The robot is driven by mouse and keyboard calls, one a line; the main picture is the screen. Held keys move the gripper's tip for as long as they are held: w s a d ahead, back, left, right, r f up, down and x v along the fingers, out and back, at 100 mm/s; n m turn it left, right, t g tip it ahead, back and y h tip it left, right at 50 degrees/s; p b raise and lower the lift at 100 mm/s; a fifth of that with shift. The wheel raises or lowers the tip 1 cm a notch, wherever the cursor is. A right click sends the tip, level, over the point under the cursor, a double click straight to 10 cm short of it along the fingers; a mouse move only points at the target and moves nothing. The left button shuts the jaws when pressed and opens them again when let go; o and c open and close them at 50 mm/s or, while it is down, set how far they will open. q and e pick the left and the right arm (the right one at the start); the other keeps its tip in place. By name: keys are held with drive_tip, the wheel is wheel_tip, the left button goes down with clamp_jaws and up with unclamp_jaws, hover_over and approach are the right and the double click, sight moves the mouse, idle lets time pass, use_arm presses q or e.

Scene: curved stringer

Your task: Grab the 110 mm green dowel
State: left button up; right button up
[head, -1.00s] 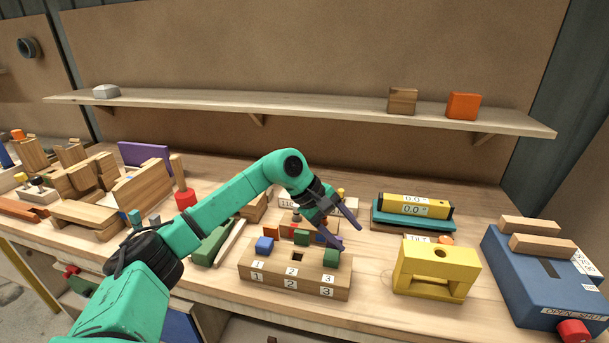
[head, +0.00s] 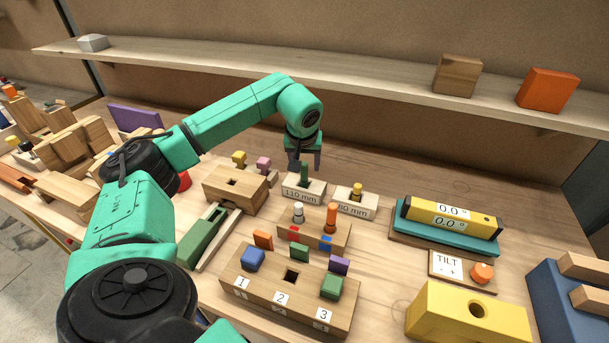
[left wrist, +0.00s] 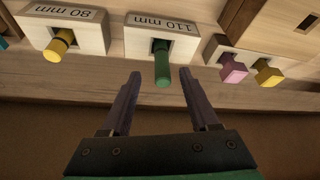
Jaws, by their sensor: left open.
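The green dowel (head: 304,172) stands upright in a pale block (head: 303,189) labelled "110 mm". It also shows in the left wrist view (left wrist: 162,66), poking out of its block (left wrist: 163,40). My left gripper (head: 303,160) is open above and around the line of the dowel in the head view. In the left wrist view its two fingers (left wrist: 158,76) lie apart, one to each side of the dowel's end, with nothing held. Whether the fingers overlap the dowel in depth is hard to tell. My right gripper is in no view.
A block labelled "80 mm" (head: 355,203) with a yellow peg stands just right of the dowel's block. A wooden block (head: 235,190) with yellow and pink knobs near it is at the left. A numbered block (head: 288,303) stands in front. The shelf (head: 300,73) runs behind.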

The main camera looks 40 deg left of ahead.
sight(305, 169)
use_arm(q)
drive_tip(key=p+x, duration=0.1)
drive_tip(key=x, duration=0.1)
drive_tip(key=p+x, duration=0.1)
drive_tip(key=x, duration=0.2)
drive_tip(key=shift+w+a+f, duration=0.15)
drive_tip(key=shift+a, duration=0.15)
drive_tip(key=shift+f, duration=0.2)
drive_tip(key=shift+w, duration=0.1)
drive_tip(key=shift+c, duration=0.9)
clamp_jaws()
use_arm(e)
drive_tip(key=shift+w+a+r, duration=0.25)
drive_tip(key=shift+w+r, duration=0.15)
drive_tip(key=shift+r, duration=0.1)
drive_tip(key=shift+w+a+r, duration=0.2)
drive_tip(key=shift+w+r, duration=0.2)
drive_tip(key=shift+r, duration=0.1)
use_arm(q)
drive_tip(key=shift+r, duration=0.15)
drive_tip(key=shift+r, duration=0.25)
wheel_tip(305, 169, up, 19)
drive_tip(key=b, duration=0.1)
drive_tip(key=shift+r, duration=0.15)
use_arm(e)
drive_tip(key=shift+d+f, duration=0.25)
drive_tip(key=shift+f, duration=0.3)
